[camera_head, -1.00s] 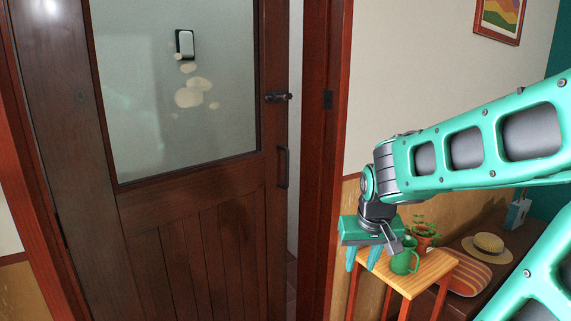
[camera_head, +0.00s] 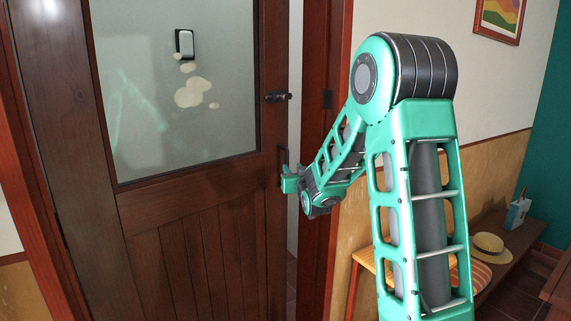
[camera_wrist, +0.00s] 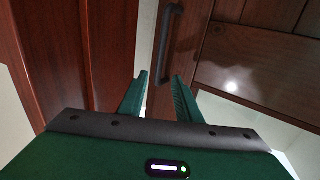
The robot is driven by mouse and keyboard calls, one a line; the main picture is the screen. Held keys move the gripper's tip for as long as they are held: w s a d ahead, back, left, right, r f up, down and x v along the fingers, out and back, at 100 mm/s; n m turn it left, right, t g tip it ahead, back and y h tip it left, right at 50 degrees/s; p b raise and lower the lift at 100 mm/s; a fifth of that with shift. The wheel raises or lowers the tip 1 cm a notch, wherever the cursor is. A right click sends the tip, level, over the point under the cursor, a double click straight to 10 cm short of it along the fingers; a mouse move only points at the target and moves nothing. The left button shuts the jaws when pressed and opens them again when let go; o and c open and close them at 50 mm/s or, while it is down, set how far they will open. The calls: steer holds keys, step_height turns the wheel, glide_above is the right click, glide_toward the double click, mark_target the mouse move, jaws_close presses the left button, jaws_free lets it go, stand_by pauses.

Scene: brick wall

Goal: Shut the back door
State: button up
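The back door (camera_head: 190,225) is dark wood with a glass upper panel, and it stands slightly ajar. A pale gap shows between its right edge and the frame (camera_head: 318,150). A dark vertical pull handle (camera_head: 282,158) is on its right side, partly hidden behind my gripper (camera_head: 286,177). In the wrist view, the handle (camera_wrist: 170,38) rises beyond my fingers, and its lower end lies between the fingertips (camera_wrist: 159,78). My gripper is open, with no visible grip on the handle. I cannot tell whether a finger touches it.
A dark latch (camera_head: 277,97) sits above the handle. The door frame is close on the right. An orange wooden table (camera_head: 364,259) is mostly hidden behind my arm. A bench with a straw hat (camera_head: 489,246) stands at the right wall.

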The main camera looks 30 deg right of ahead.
mark_target(287, 161)
steer(key=x, duration=1)
steer(key=shift+w+d, duration=0.15)
steer(key=shift+w, duration=0.1)
jaws_close()
